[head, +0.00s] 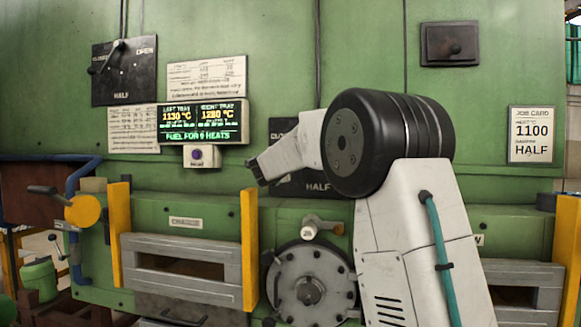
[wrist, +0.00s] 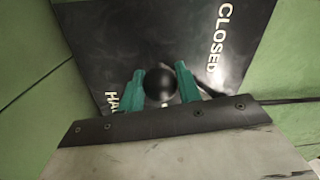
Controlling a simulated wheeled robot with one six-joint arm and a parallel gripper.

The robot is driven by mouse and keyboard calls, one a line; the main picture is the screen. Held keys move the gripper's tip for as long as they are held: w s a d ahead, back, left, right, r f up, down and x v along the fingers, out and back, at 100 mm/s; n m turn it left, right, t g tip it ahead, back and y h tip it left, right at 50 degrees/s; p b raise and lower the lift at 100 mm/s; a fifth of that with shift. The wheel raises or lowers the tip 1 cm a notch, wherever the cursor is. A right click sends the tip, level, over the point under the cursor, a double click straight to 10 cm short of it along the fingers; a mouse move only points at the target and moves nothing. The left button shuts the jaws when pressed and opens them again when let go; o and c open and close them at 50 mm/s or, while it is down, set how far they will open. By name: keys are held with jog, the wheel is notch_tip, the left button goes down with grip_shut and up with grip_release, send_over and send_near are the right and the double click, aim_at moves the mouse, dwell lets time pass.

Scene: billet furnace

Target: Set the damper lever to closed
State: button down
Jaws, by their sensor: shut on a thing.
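A dark lever plate (head: 281,126) is on the green furnace wall behind my gripper (head: 257,172). CLOSED shows at its upper left and HALF at its bottom; my arm hides the rest. In the wrist view the plate (wrist: 105,42) carries the same two words. A black ball knob (wrist: 160,86) sits between my green fingertips, and my gripper is shut on it. The knob is between the HALF and CLOSED marks. Most of the lever's rod is hidden. No damper name is readable on the plate.
A second lever plate (head: 137,85), marked OPEN and HALF, is at upper left. A lit display (head: 203,123) and a purple button (head: 197,155) are left of my gripper. Yellow posts (head: 249,250) and a round hatch (head: 310,290) stand below. A job card (head: 533,135) reads 1100, HALF.

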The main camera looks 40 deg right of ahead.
jog(key=shift+w+a+r, duration=0.15)
jog(key=shift+r, duration=0.1)
jog(key=c, duration=1)
grip_release()
jog(key=shift+f, duration=0.1)
jog(key=v, duration=0.7)
jog(key=shift+s+a, duration=0.25)
jog(key=shift+a, duration=0.05)
